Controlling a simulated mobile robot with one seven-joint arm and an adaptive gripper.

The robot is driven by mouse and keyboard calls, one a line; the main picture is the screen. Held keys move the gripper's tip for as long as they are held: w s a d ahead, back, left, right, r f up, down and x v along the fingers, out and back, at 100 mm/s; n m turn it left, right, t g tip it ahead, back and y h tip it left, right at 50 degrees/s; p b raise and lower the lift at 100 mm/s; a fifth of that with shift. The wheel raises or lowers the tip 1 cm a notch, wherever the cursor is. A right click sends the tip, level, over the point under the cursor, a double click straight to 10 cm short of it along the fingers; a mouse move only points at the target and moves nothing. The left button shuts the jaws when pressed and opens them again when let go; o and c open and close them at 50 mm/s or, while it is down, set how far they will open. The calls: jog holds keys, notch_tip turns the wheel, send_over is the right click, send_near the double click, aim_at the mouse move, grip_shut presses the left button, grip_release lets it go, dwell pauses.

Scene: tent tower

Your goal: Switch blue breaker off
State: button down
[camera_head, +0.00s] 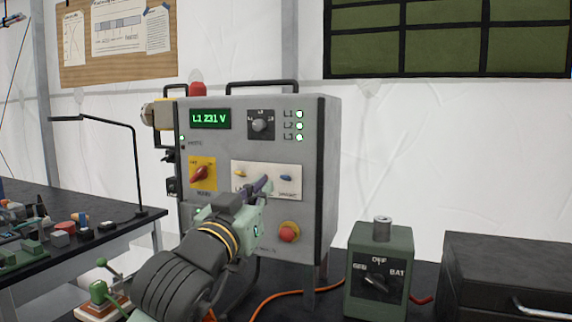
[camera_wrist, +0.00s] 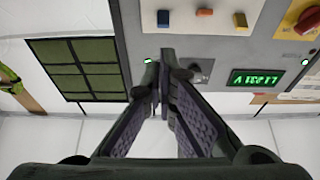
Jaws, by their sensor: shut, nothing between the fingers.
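The blue breaker (camera_head: 286,178) is a small blue lever on the right of a white plate (camera_head: 240,187) on the grey control box. It also shows at the top of the wrist view (camera_wrist: 163,18), where the box appears upside down. I cannot tell its switch position. My gripper (camera_head: 264,184) is shut and empty in front of the plate, just left of the blue breaker in the head view. Its closed fingers also show in the wrist view (camera_wrist: 160,78). Whether it touches anything is unclear. A yellow breaker (camera_head: 240,173) is at the plate's left; an orange one (camera_wrist: 205,13) sits between.
The box carries a green display (camera_head: 210,118), a selector knob (camera_head: 261,125), a red-on-yellow switch (camera_head: 202,173) and a red button (camera_head: 289,232). A green unit (camera_head: 378,270) and a dark case (camera_head: 510,275) stand to the right. A cluttered bench (camera_head: 60,210) is at left.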

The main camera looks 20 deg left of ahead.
aim_at(286, 178)
jog(key=shift+w, duration=0.1)
jog(key=p+x, duration=0.4)
jog(key=x, duration=0.5)
jog(key=shift+r, duration=0.2)
jog(key=shift+w, duration=0.4)
jog(key=shift+f, duration=0.15)
jog(key=shift+f+b, duration=0.1)
jog(key=shift+b, duration=0.4)
jog(key=shift+s+t, duration=0.15)
jog(key=shift+t, duration=0.25)
